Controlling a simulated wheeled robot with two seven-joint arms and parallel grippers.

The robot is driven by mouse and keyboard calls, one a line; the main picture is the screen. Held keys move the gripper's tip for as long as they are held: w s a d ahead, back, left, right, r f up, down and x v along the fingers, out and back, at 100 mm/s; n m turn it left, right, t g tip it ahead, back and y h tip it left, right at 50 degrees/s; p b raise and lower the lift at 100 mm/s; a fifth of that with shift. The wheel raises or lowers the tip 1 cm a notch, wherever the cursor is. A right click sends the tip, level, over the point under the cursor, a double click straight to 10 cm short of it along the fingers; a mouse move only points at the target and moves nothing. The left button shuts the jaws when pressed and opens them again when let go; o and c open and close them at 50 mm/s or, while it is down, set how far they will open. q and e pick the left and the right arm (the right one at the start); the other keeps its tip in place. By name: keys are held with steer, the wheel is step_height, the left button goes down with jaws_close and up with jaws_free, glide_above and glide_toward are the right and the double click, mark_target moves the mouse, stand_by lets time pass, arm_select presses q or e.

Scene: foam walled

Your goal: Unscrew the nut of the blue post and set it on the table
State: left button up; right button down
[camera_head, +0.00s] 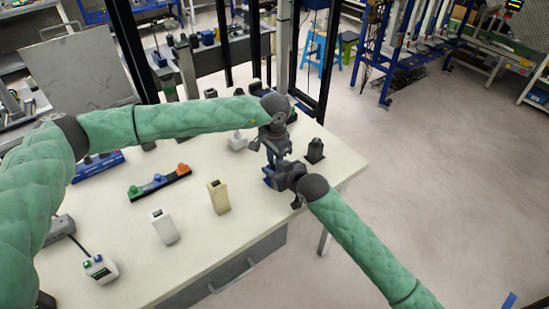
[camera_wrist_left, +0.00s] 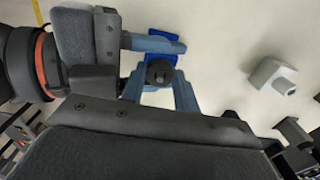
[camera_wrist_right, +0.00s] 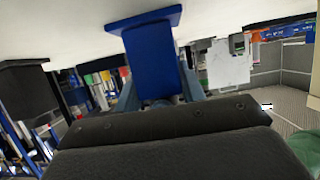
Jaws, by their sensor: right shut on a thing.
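The blue post (camera_wrist_right: 150,62) stands with its wide base on the table (camera_head: 200,270); in the head view only a little blue (camera_head: 268,182) shows beside my grippers. My right gripper (camera_wrist_right: 158,98) is shut on the post from the side; it also shows in the head view (camera_head: 276,176). The dark round nut (camera_wrist_left: 160,72) tops the post in the left wrist view. My left gripper (camera_wrist_left: 160,88) is above the post, pointing down, with its fingers apart on either side of the nut. In the head view the nut is hidden by the grippers.
A black post (camera_head: 315,150) stands right of my grippers, and a light grey post (camera_head: 238,141) stands to their left. A beige block (camera_head: 218,198) and a white block (camera_head: 163,227) stand nearer. A dark strip with coloured pieces (camera_head: 160,183) lies left. The table's front right is clear.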

arm_select(q)
steer(key=c, duration=0.4)
steer(key=shift+n, duration=1.7)
steer(key=o, duration=1.1)
steer(key=shift+d, duration=0.1)
